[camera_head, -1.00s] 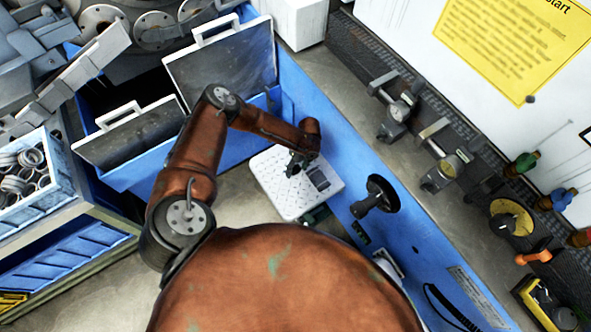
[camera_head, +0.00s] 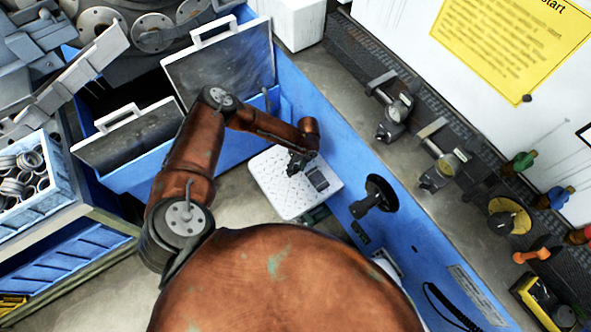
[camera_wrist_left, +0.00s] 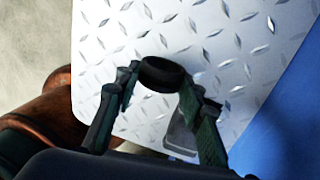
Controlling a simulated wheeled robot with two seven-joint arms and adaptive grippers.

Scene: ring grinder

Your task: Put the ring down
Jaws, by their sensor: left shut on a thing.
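The ring (camera_wrist_left: 163,72) is dark and shows between the fingertips of my left gripper in the left wrist view. My left gripper (camera_wrist_left: 160,88) is shut on it, over a white diamond-pattern plate (camera_wrist_left: 215,35). I cannot tell whether the ring touches the plate. In the head view my left gripper (camera_head: 297,164) is above the same plate (camera_head: 273,195), and the ring is too small and dark to make out. My right gripper does not show.
A black handwheel (camera_head: 380,193) on the blue machine front (camera_head: 345,150) stands right of the plate. A blue crate of rings (camera_head: 25,180) stands at the far left. Gauges and tools line the right side.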

